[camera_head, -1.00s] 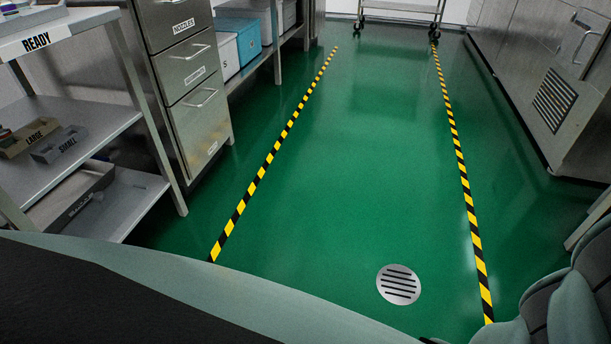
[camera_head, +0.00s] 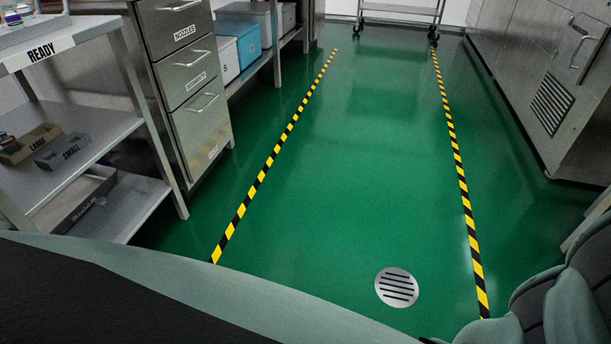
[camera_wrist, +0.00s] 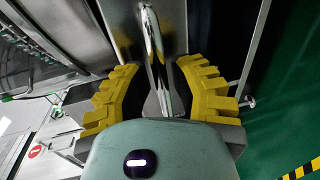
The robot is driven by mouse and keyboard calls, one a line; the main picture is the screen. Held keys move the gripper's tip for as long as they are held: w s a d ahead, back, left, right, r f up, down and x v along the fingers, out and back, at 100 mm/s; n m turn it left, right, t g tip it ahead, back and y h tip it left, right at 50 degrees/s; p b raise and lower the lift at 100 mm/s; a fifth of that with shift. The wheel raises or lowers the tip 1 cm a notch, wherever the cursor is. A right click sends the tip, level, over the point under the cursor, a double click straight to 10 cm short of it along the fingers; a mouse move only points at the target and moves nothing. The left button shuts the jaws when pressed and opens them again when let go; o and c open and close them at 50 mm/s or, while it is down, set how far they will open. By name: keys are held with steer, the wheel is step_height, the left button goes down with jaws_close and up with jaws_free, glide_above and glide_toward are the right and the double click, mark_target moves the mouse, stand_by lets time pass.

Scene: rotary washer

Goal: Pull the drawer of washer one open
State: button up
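My gripper (camera_wrist: 160,68) shows in the wrist view with its two yellow padded fingers spread apart. A shiny metal bar handle (camera_wrist: 152,38) runs between the fingers, with gaps on both sides. The handle stands in front of a grey metal panel (camera_wrist: 175,14). The wrist view is turned and close, so I cannot tell from it which unit this handle belongs to. No label for washer one is readable in either view. My gripper is outside the head view.
In the head view, a steel drawer cabinet (camera_head: 200,118) stands left, beside a shelf rack (camera_head: 92,145) with small bins. A wheeled cart (camera_head: 400,14) stands at the back and a steel unit (camera_head: 555,60) at the right. The green floor between the striped lines is clear around the drain (camera_head: 397,287).

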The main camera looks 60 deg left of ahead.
steer(key=shift+o, duration=1.4)
steer(key=v, duration=0.7)
steer(key=shift+a, duration=0.3)
steer(key=shift+s, duration=0.1)
